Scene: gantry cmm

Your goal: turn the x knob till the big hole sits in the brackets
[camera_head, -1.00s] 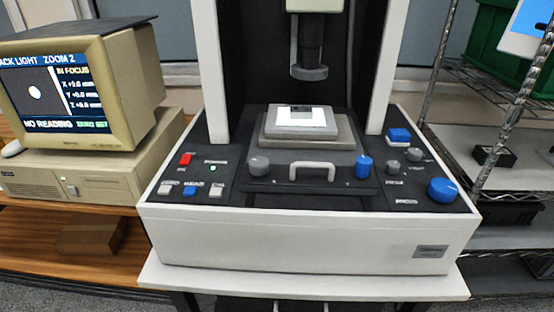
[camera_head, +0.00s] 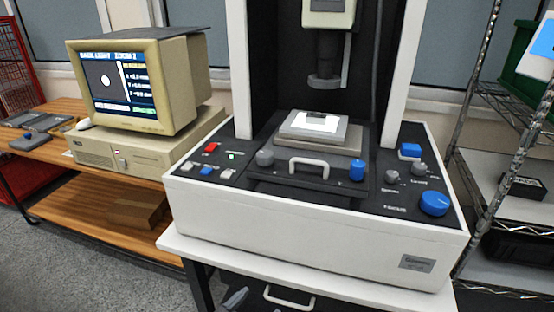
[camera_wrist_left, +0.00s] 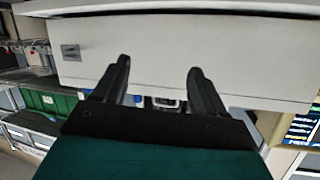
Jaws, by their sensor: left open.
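The measuring machine (camera_head: 310,222) has a stage with a bright plate (camera_head: 317,122) under the lens column. On the stage front are a grey knob (camera_head: 265,158) at left and a blue knob (camera_head: 357,170) at right, with a white handle (camera_head: 308,167) between. I cannot read which is the x knob. The monitor (camera_head: 122,82) shows one white round spot on a dark field; I cannot make out brackets. My left gripper (camera_wrist_left: 160,84) is open and empty in the left wrist view, its dark fingers pointing toward the machine's white front. My right gripper is not in view.
Several buttons and knobs, including a large blue knob (camera_head: 434,203), lie on the dark panel. A wooden bench (camera_head: 98,208) stands left, a wire shelf with a green bin (camera_head: 525,55) right. The machine's white table edge (camera_head: 300,272) is in front.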

